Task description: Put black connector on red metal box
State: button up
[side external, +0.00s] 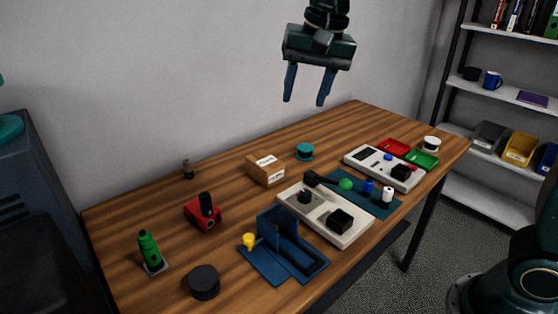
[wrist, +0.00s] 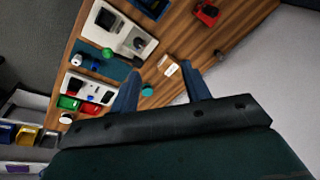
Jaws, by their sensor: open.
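My gripper (side external: 304,102) is open and empty, high above the back of the table. Its two blue fingers are apart in the wrist view (wrist: 160,64). A red metal box (side external: 201,221) sits on the table's left half, with an upright black part on top; the box also shows in the wrist view (wrist: 206,9). I cannot tell which black piece is the black connector. A small black piece (side external: 188,170) stands near the back edge, also seen in the wrist view (wrist: 219,55). A black block (side external: 341,220) sits on the front white panel.
A cardboard box (side external: 265,171) and teal cylinder (side external: 305,151) stand at the back. White panels (side external: 318,215), a blue fixture (side external: 280,245), a green bottle (side external: 148,247) and a black cylinder (side external: 204,282) crowd the front. Small red and green bins (side external: 422,160) are right. Bare wood lies back left.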

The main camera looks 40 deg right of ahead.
jog(key=s+d+f+n+t, duration=0.1)
jog(key=s+d+f+n, duration=0.1)
jog(key=s, duration=0.6)
jog(key=s+d+f+n+t, duration=0.1)
jog(key=s+d+f+n, duration=0.2)
jog(key=s, duration=0.5)
jog(key=s+d+f+n, duration=0.2)
jog(key=s, duration=0.6)
jog(key=shift+s+d+f+t, duration=0.2)
jog(key=shift+d+t, duration=0.2)
